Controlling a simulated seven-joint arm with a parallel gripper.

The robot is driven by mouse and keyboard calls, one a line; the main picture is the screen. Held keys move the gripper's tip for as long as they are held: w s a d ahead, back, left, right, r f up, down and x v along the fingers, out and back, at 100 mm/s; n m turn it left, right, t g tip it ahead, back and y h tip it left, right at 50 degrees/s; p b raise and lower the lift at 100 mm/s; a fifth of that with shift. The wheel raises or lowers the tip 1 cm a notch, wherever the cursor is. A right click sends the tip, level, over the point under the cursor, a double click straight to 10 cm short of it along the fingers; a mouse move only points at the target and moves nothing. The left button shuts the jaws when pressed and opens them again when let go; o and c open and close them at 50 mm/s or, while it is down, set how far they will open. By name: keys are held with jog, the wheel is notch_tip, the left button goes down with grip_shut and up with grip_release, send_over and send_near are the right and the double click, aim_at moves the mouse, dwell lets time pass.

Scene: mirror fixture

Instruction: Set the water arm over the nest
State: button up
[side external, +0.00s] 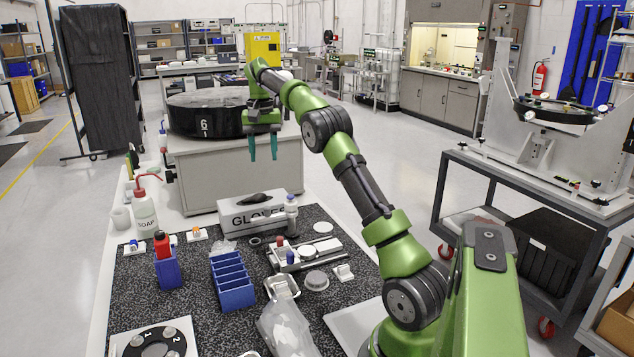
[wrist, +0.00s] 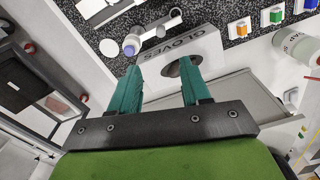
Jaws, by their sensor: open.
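My gripper (side external: 263,152) is open and empty, its two teal fingers pointing down above the far side of the bench, behind the glove box. In the wrist view the open gripper (wrist: 160,68) has the glove box beyond its fingers. A small upright piece with a purple-blue cap (side external: 291,212) stands by the right end of the glove box. In the wrist view a pale bar joins this capped piece (wrist: 131,46); it may be the water arm, but I cannot tell for sure. I cannot identify the nest with certainty. The gripper touches neither.
The glove box (side external: 252,212) stands at the bench's back edge. A black drum (side external: 205,115) sits on a cabinet behind. A cart (side external: 540,185) is at right.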

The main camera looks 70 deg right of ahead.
aim_at(267, 207)
notch_tip(267, 207, down, 16)
jog(key=shift+f, duration=0.15)
dwell(0.3)
grip_shut()
